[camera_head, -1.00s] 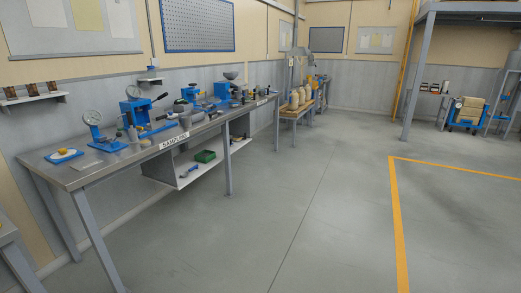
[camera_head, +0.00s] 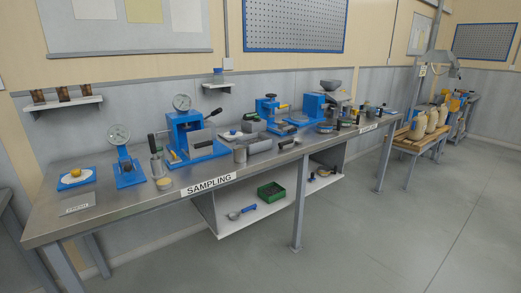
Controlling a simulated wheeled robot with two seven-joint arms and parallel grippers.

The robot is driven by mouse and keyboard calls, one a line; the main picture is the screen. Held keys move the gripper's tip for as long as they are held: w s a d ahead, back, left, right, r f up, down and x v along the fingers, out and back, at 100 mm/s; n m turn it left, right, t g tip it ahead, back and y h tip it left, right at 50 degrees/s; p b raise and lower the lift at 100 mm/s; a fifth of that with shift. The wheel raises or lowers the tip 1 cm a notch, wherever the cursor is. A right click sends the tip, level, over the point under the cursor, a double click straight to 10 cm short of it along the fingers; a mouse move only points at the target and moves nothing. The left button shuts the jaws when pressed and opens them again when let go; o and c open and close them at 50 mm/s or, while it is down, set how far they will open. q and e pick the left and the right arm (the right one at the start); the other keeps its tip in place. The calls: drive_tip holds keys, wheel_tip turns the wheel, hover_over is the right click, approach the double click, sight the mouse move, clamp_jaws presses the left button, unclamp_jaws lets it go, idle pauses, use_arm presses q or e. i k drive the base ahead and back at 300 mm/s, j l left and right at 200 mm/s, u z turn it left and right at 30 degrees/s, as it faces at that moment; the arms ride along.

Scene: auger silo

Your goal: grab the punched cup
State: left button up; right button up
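The sampling bench (camera_head: 110,220) fills the left and middle of the head view, with several small tools on its grey top. I cannot make out punched holes on any cup at this size. A grey metal cylinder (camera_head: 157,167) with a dark upright handle stands near the left gauge stand. Another short grey cup-like vessel (camera_head: 240,154) stands near the front edge, left of a dark-handled tool (camera_head: 260,146). I cannot tell which one is the punched cup. Neither of my grippers is in view.
Blue gauge stands (camera_head: 126,168) and a blue press (camera_head: 190,138) stand on the bench. A lower shelf (camera_head: 225,226) holds a green bin (camera_head: 271,192) and a blue-handled scoop (camera_head: 242,212). Floor (camera_head: 400,240) in front is clear.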

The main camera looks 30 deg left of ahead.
sight(239, 151)
drive_tip(key=i+u, duration=0.15)
drive_tip(key=i, duration=0.3)
drive_tip(key=i+l+u, duration=0.2)
drive_tip(key=i, duration=0.25)
drive_tip(key=i+l+u, duration=0.15)
drive_tip(key=i, duration=0.3)
